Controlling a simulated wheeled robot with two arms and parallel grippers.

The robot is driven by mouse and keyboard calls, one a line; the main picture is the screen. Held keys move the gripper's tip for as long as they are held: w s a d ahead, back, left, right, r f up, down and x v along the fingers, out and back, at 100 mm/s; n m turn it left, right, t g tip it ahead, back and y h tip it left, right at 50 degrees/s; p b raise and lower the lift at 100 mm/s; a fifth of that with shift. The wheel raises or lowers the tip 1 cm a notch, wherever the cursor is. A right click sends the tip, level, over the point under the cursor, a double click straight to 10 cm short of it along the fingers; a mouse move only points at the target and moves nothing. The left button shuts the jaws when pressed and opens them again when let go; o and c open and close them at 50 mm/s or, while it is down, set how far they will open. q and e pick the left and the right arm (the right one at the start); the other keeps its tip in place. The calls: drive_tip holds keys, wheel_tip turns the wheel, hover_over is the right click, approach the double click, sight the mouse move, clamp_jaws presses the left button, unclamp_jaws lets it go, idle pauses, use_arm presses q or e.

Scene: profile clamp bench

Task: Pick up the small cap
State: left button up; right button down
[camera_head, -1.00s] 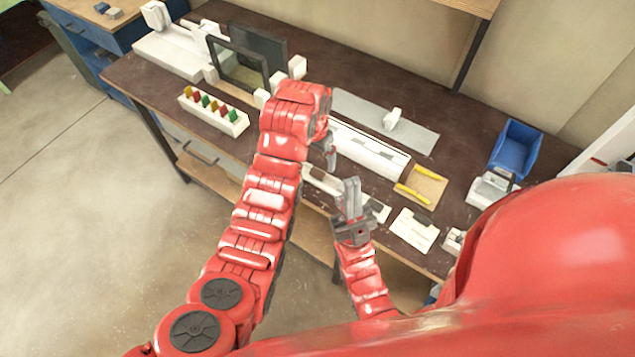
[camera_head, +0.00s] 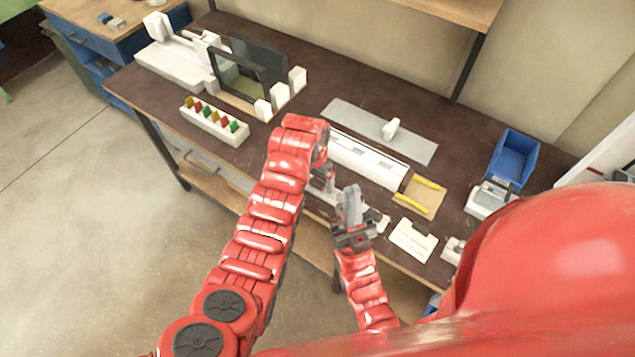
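No part can be told for sure as the small cap. A small white block (camera_head: 391,129) stands on the grey plate (camera_head: 350,118) at the back of the bench. Another small white piece (camera_head: 377,221) shows just right of my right gripper. My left gripper (camera_head: 326,182) points down over the front of the bench, beside the long white profile; its fingers are partly hidden by my own arm. My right gripper (camera_head: 351,203) is near the bench's front edge, right of the left one, with its fingers pointing up in the picture. Whether either gripper holds anything is unclear.
A long white profile fixture (camera_head: 368,160) lies mid-bench, with a tan tray with yellow edges (camera_head: 420,197) at its right end. A blue bin (camera_head: 513,157) stands at right. A dark framed screen (camera_head: 240,75) and a white rack of coloured pieces (camera_head: 213,125) are at left.

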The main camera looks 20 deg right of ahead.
use_arm(q)
drive_tip(key=c, duration=1.3)
